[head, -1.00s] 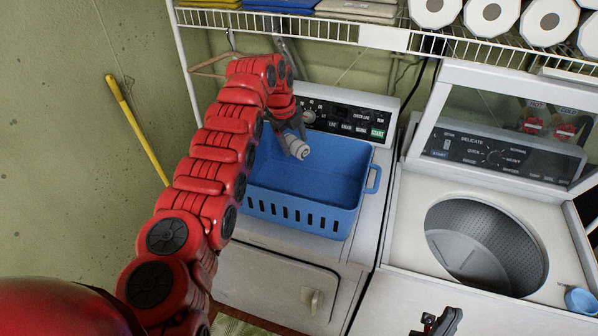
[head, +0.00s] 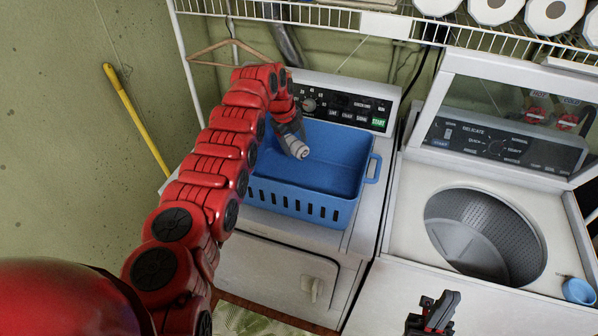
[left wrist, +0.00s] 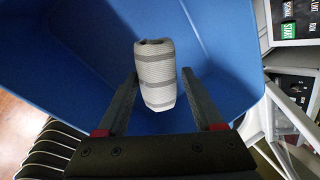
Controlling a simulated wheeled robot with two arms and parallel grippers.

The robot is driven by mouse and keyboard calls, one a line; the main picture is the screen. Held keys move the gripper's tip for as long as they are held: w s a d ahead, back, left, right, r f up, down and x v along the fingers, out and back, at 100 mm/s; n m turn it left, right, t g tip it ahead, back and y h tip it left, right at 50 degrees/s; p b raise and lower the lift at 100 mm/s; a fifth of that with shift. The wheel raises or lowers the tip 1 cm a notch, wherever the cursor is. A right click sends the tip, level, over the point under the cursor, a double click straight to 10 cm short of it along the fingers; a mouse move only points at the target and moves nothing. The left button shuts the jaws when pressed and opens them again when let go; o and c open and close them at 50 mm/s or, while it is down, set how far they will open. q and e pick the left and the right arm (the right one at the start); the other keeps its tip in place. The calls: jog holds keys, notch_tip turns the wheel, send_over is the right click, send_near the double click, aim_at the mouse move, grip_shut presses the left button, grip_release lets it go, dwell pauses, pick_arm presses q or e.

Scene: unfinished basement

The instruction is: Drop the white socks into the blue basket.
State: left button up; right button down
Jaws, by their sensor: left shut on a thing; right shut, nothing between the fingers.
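The white socks (head: 297,149) are a rolled, grey-striped bundle in my left gripper (head: 288,137), over the inside of the blue basket (head: 300,203). In the left wrist view the socks (left wrist: 158,75) sit between the two fingers (left wrist: 157,92), with the blue basket wall (left wrist: 225,45) behind them. My left gripper is shut on the socks. I cannot tell how far they are above the basket floor. The basket looks empty where I can see inside; my left arm hides its left end. My right gripper (head: 433,312) is shut and empty at the bottom edge of the head view.
The basket stands on a white dryer (head: 270,245) with a control panel behind it. To the right is an open washer (head: 484,236) with a raised lid and a small blue cup (head: 578,291). A wire shelf (head: 330,17) and a hanger (head: 228,52) are above.

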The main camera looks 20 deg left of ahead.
pick_arm(q)
jog(key=o, duration=1.4)
jog(key=shift+w, duration=0.1)
jog(key=shift+a+r+b, duration=0.1)
jog(key=shift+r+b, duration=0.1)
jog(key=shift+b, duration=0.15)
jog(key=shift+b+v, duration=1)
jog(key=shift+b, duration=0.05)
jog(key=b+v, duration=0.2)
jog(key=v, duration=1.3)
